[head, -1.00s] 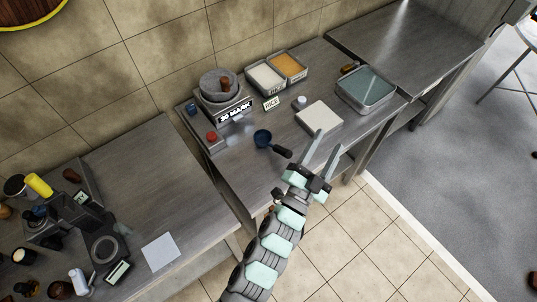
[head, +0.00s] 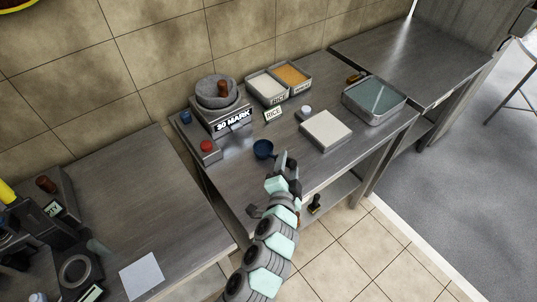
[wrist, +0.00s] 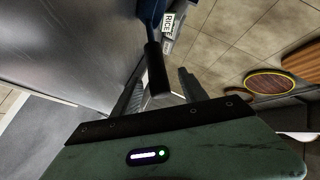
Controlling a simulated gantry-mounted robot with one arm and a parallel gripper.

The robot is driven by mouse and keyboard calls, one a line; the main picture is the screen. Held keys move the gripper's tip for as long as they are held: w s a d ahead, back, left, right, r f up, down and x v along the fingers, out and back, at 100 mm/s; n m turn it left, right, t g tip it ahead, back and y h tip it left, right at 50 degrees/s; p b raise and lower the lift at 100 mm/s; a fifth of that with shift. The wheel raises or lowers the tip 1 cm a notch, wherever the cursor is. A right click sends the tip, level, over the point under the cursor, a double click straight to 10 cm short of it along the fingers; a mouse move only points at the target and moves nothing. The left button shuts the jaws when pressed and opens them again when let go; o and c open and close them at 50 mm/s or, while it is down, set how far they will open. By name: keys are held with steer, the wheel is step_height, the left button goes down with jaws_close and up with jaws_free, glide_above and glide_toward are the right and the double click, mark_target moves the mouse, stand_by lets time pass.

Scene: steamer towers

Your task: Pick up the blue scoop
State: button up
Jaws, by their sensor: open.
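The blue scoop (head: 263,149) lies on the metal table, its round bowl showing in the head view. Its handle is mostly hidden there behind my gripper (head: 286,162). In the wrist view the dark handle (wrist: 156,70) points toward my gripper (wrist: 160,92), its end showing between the two open fingers. Part of the blue bowl (wrist: 150,10) shows at the top edge. The fingers appear apart from the handle on both sides.
A white block (head: 326,131) lies right of the scoop, with a metal tray (head: 374,112) beyond. A scale marked 30 MARK (head: 232,121) and a red button (head: 206,146) are to the left.

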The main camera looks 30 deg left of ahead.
steer(key=shift+f+b+x, duration=0.2)
steer(key=shift+b+x, duration=0.25)
steer(key=shift+x, duration=2.25)
steer(key=shift+s, duration=0.2)
steer(key=shift+c, duration=0.4)
jaws_close()
